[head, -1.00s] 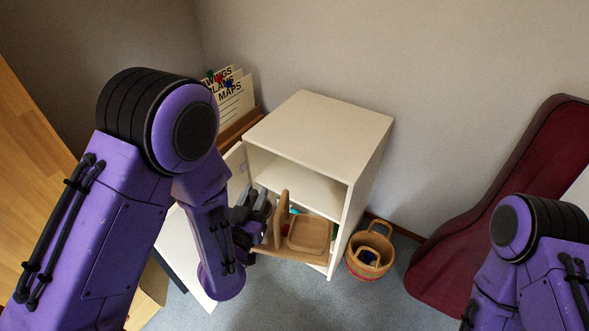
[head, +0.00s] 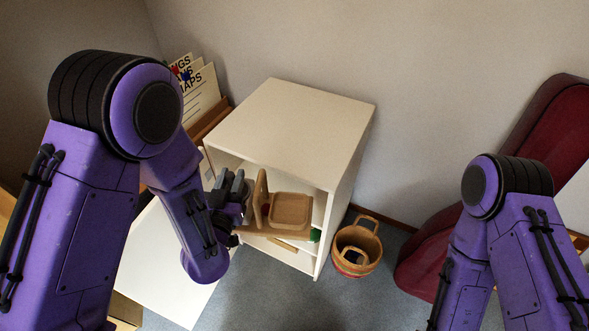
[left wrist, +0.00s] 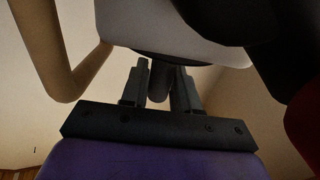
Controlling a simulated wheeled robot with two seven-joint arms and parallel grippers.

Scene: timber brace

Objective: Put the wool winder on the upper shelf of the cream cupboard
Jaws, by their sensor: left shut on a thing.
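My left gripper (head: 238,190) is shut on a dark post, seen between its fingers in the left wrist view (left wrist: 160,85). A wooden piece with an upright board and a flat, rimmed tray (head: 291,211) is beside the fingers on the right; I take it for the wool winder. It is held in front of the open cream cupboard (head: 290,120), at about the height of the upper opening, and hides much of the inside. I cannot tell whether it is past the front edge. My right gripper is outside the view.
The cupboard door (head: 165,270) stands open at the left. A green thing (head: 315,235) shows inside the cupboard, low on the right. A wicker basket (head: 357,248) stands on the floor to the right, near a dark red case (head: 500,190). Folders (head: 200,95) stand behind left.

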